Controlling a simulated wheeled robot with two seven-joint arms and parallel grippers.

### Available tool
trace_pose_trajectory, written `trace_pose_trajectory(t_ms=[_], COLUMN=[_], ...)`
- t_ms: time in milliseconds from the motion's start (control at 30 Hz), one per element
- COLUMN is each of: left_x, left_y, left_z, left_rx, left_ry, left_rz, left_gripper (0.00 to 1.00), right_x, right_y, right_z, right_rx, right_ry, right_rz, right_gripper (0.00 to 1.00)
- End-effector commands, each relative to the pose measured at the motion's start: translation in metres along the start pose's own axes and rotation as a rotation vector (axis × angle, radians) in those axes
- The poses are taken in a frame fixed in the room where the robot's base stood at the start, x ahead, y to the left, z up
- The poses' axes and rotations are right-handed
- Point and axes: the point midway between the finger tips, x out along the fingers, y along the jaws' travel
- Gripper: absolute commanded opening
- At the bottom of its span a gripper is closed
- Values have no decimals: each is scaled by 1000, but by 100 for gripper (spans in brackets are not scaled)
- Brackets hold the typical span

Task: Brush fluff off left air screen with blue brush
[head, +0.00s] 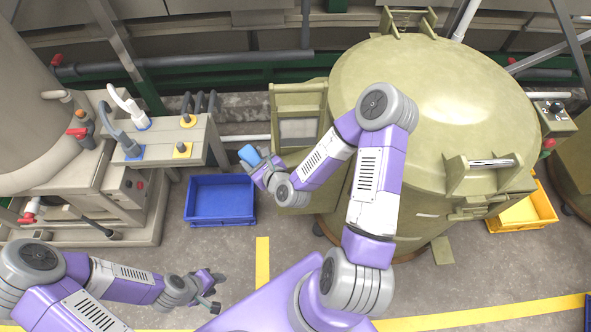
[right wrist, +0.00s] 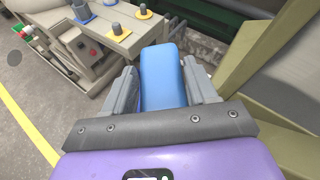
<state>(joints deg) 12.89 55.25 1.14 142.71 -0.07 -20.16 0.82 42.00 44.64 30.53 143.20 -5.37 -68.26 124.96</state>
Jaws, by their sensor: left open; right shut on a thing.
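My right gripper (head: 257,168) is shut on a blue block-shaped thing, which I take for the blue brush (head: 248,155). In the right wrist view the brush (right wrist: 162,75) sits between the two fingers; no bristles can be made out. A grey panel (head: 298,132) in an olive frame on the left side of the big barrel looks like the left air screen. It also shows at the right of the right wrist view (right wrist: 292,75). The brush is apart from it, to its left and lower. No fluff can be made out. My left gripper (head: 216,291) is open and empty over the floor.
A blue bin (head: 221,200) stands on the floor below the brush. A beige bench (head: 160,140) with blue and yellow fittings is at the left. The large olive barrel (head: 440,90) fills the right. A yellow bin (head: 523,210) stands beyond it.

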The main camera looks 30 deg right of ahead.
Motion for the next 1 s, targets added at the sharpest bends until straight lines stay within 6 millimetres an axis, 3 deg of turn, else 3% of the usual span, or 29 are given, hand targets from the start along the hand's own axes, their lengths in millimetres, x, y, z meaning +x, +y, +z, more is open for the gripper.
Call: trace_pose_trajectory(t_ms=[200, 500, 700, 1000], left_x=[19, 34, 43, 49], left_y=[-7, -13, -16, -18], left_z=[-1, -2, -2, -2], left_rx=[-1, 0, 0, 0], left_ry=[0, 0, 0, 0], left_rz=[0, 0, 0, 0], left_gripper=[43, 43, 43, 43], right_x=[-23, -62, -92, -117], right_y=[-34, -45, -45, -41], right_z=[16, 15, 4, -7], right_rx=[-513, -1051, -1288, -1414], right_ry=[-117, -394, -596, -746], right_rz=[63, 84, 70, 61], right_gripper=[25, 25, 25, 25])
